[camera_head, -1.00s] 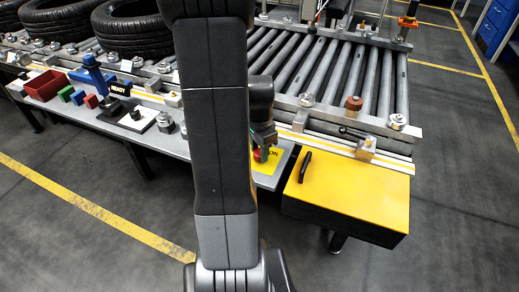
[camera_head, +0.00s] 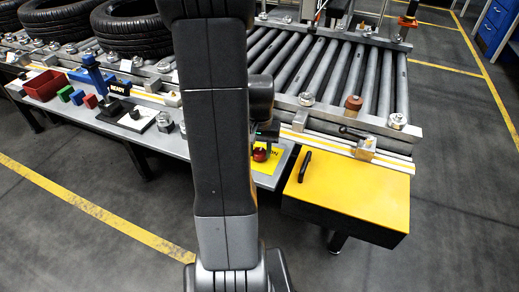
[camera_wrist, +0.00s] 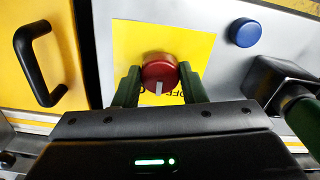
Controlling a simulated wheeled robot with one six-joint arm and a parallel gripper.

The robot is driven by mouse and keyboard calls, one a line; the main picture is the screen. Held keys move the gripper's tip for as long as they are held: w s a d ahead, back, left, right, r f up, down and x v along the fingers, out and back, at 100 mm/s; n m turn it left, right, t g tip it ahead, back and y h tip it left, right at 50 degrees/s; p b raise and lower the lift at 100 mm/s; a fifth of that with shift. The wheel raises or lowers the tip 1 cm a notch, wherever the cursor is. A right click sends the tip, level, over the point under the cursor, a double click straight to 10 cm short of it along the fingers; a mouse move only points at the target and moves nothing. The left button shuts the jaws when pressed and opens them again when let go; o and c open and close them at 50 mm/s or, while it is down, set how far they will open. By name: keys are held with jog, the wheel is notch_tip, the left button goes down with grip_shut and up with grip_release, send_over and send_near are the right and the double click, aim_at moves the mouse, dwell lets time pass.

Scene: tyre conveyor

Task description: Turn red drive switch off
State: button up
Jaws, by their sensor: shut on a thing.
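The red drive switch (camera_wrist: 159,74) is a round red knob on a yellow plate (camera_wrist: 125,42). In the wrist view its white mark points down toward my gripper. My gripper (camera_wrist: 158,84) has its two green fingers closed on the knob's left and right sides. Dark letters on the plate are partly hidden by the knob and fingers, so I cannot read them surely. In the head view the red switch (camera_head: 260,154) shows just right of my arm, below my wrist.
A yellow box with a black handle (camera_head: 304,166) stands right of the switch. A blue button (camera_wrist: 245,32) sits beside the plate. The roller conveyor (camera_head: 340,75) lies behind. A red bin (camera_head: 43,86) and small blocks stand left on the bench.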

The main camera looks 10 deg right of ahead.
aim_at(260, 152)
jog(key=n, duration=0.4)
jog(key=shift+n, duration=0.3)
jog(key=shift+r+n, duration=0.1)
jog(key=shift+n, duration=1.8)
jog(key=o, duration=1)
notch_tip(260, 152, up, 14)
jog(key=shift+f+p, duration=0.15)
jog(key=shift+p, duration=0.35)
jog(key=shift+f, duration=0.1)
notch_tip(260, 152, down, 14)
jog(key=shift+r+b, duration=0.15)
jog(key=shift+b, duration=0.45)
